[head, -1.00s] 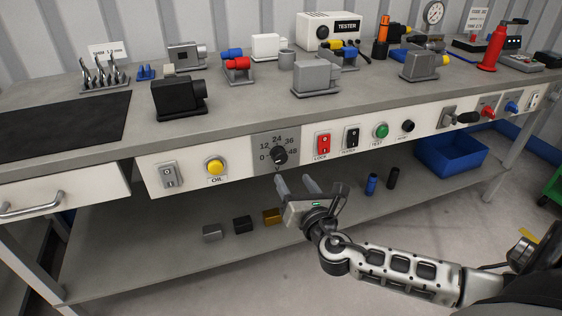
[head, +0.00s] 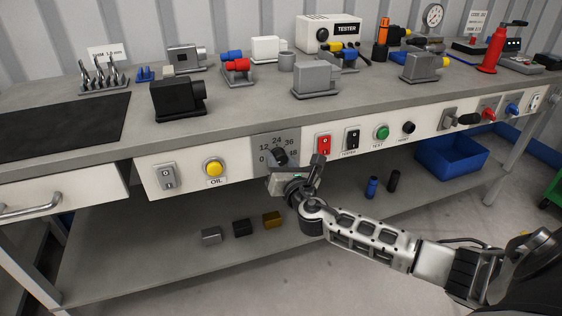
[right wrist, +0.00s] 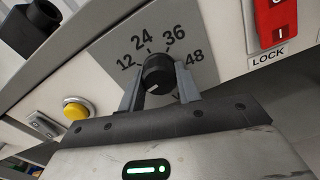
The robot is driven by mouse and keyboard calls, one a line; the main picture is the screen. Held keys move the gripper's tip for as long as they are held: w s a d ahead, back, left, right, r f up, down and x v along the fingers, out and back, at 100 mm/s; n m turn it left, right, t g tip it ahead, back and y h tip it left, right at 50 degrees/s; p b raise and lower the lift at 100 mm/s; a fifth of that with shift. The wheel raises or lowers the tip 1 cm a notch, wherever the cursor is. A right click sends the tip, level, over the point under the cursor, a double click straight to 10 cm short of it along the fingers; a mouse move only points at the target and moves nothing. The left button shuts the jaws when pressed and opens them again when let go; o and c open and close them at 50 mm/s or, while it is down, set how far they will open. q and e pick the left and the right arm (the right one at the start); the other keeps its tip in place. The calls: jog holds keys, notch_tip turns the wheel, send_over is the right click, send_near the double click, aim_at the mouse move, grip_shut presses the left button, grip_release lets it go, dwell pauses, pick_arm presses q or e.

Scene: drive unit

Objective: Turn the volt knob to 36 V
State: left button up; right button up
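The volt knob (head: 279,156) is a black round knob on a grey plate (head: 262,143) marked 0, 12, 24, 36 and 48 on the bench front. In the right wrist view the knob (right wrist: 158,70) has a pale mark at its lower left, away from 36; the 0 is hidden there. My right gripper (head: 283,167) is at the plate. In the right wrist view its two fingers (right wrist: 159,88) stand apart on either side of the knob, with narrow gaps; contact cannot be made out. My left gripper is not in view.
A yellow OIL button (head: 214,167) and a rocker switch are left of the plate. The red LOCK switch (head: 324,145) is close on the right, then a black switch and green button (head: 382,132). The worktop edge overhangs above. A lower shelf holds small blocks.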

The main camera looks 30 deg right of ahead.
jog(key=c, duration=0.3)
